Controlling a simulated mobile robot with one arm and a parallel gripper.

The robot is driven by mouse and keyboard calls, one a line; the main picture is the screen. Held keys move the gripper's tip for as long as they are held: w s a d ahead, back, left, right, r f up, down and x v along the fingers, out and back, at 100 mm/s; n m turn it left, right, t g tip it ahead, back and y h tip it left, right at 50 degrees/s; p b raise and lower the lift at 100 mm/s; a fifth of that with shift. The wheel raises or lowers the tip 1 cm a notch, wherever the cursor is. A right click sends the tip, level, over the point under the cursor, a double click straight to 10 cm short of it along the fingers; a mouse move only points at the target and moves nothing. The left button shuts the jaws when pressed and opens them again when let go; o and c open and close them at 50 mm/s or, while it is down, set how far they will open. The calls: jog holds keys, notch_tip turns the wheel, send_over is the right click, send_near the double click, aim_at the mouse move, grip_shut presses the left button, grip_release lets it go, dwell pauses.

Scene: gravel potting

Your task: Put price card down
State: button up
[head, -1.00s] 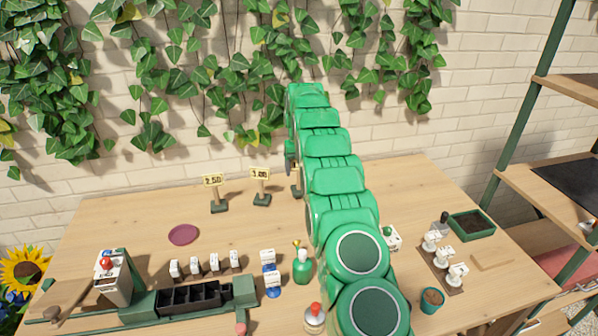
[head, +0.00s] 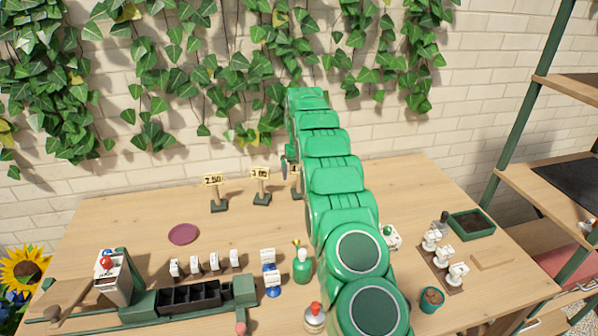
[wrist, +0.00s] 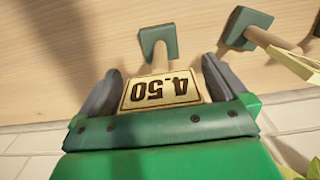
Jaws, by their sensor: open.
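The price card reading 4.50 (wrist: 163,90) has a wooden post and a green base (wrist: 158,40). In the wrist view it appears upside down, with its base on the wooden table. My gripper (wrist: 160,84) is open, with one dark finger on each side of the card and gaps between. In the head view, my green arm hides most of this card. Two other price cards, 2.50 (head: 213,180) and 3.00 (head: 260,173), stand upright to its left, in a row near the back of the table.
A purple saucer (head: 183,234) lies on the left of the table (head: 120,215). A green bottle (head: 302,267), several white tags and a black tray (head: 190,298) are near the front. A green planter (head: 471,224) stands at right. The brick wall with ivy is close behind the cards.

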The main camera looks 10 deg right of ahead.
notch_tip(320, 180, up, 11)
jog(key=shift+d, duration=0.1)
jog(key=shift+r, duration=0.55)
dwell(0.4)
jog(key=shift+s+r, duration=0.15)
jog(key=shift+r, duration=0.05)
jog(key=s+a+r, duration=0.1)
jog(key=s+r, duration=0.4)
jog(key=s, duration=0.4)
jog(key=s+a+r+g, duration=0.15)
jog(key=s+r, duration=0.25)
jog(key=s, duration=0.5)
jog(key=s+a+r+t, duration=0.1)
jog(key=s+a+r, duration=0.1)
jog(key=s+r, duration=0.45)
jog(key=s+f, duration=0.3)
jog(key=s, duration=1)
jog(key=s+a+f+g, duration=0.1)
jog(key=s+f, duration=0.2)
jog(key=s, duration=1.1)
jog(key=s+a+f, duration=0.1)
jog(key=s+f, duration=0.3)
jog(key=s, duration=0.9)
jog(key=shift+s+a, duration=0.2)
jog(key=shift+s, duration=0.15)
